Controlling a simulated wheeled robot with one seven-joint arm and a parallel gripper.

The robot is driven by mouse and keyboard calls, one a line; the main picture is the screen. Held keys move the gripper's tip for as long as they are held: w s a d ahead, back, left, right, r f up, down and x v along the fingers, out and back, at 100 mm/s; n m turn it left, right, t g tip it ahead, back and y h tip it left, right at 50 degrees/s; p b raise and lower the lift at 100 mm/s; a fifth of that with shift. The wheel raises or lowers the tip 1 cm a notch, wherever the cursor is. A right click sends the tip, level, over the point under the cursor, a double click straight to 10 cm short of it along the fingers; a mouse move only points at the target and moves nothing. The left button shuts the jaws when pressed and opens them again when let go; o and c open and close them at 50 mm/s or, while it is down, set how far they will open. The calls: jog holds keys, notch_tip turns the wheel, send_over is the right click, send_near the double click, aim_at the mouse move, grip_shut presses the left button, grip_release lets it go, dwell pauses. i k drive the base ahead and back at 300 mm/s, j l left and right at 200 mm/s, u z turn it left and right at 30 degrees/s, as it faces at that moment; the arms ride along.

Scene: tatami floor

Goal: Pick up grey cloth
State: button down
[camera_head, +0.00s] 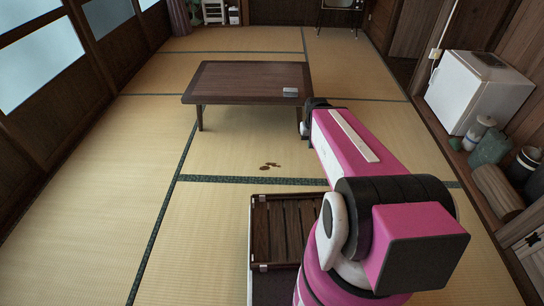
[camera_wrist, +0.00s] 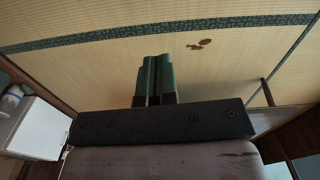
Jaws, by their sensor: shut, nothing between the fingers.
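A small, flat light-grey item (camera_head: 290,91), which looks like the folded grey cloth, lies on the right part of the low dark wooden table (camera_head: 235,82), near its front edge. My gripper shows in the wrist view (camera_wrist: 156,60) with its two dark green fingers side by side, shut and empty. In the head view my pink arm reaches forward, and its dark far end is by the table's front right corner; the fingers cannot be made out there. The cloth does not show in the wrist view.
Brown stains (camera_head: 269,165) mark the tatami in front of the table. A dark slatted wooden tray (camera_head: 257,210) is close in front of me. A white fridge (camera_head: 478,92), jars and a log basket (camera_head: 498,192) line the right wall. The left floor is clear.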

aim_at(290, 93)
jog(key=i+j, duration=0.1)
jog(key=i, duration=0.5)
jog(key=i+j+z, duration=0.1)
jog(key=i, duration=0.5)
jog(key=i+j, duration=0.2)
jog(key=i, duration=0.4)
jog(key=l+z, duration=0.05)
